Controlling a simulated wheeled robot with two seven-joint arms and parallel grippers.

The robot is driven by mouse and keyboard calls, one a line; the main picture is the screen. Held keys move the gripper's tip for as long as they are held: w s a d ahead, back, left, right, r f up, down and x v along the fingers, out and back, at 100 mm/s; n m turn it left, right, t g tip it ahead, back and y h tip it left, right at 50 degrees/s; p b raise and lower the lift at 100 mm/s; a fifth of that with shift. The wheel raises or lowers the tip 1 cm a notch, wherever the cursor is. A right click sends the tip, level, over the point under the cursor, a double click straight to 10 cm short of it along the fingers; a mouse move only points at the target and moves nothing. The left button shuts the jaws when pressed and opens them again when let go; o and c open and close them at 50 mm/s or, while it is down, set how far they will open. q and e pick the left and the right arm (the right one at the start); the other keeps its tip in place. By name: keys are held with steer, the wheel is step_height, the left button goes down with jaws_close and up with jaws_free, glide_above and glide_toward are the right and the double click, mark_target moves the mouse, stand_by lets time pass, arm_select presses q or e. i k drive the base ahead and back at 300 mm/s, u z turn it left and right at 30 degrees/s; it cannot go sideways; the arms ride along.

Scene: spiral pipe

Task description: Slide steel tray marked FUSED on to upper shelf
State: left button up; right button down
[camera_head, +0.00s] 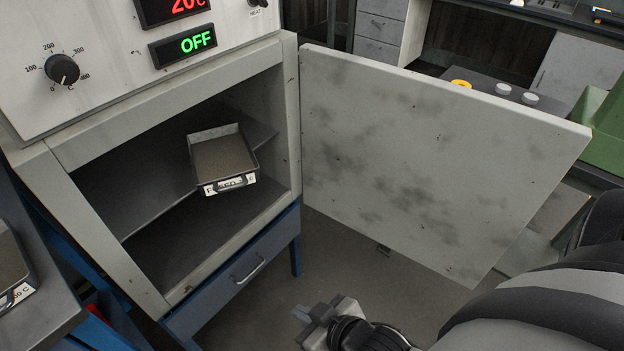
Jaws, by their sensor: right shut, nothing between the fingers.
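A small steel tray (221,160) sits inside the open oven at the right part of the upper shelf (150,194). Its near end juts out past the shelf's front edge, over the lower floor of the oven. Its front has a handle and a white label (236,183) that is partly hidden by the handle; I can read only some letters. My right gripper (303,314) is shut and empty, low in front of the oven and apart from the tray. My left gripper is out of view.
The oven door (420,150) stands wide open to the right, behind my right arm. A second tray (12,270) lies on a bench (50,300) at the left edge. The oven's lower floor (190,235) looks empty. A blue drawer (235,275) is below it.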

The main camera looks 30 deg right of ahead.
mark_target(222, 159)
steer(key=z, duration=1.8)
steer(key=k, duration=1.05)
steer(key=u, duration=1.15)
steer(key=i, duration=1)
steer(key=z, duration=0.05)
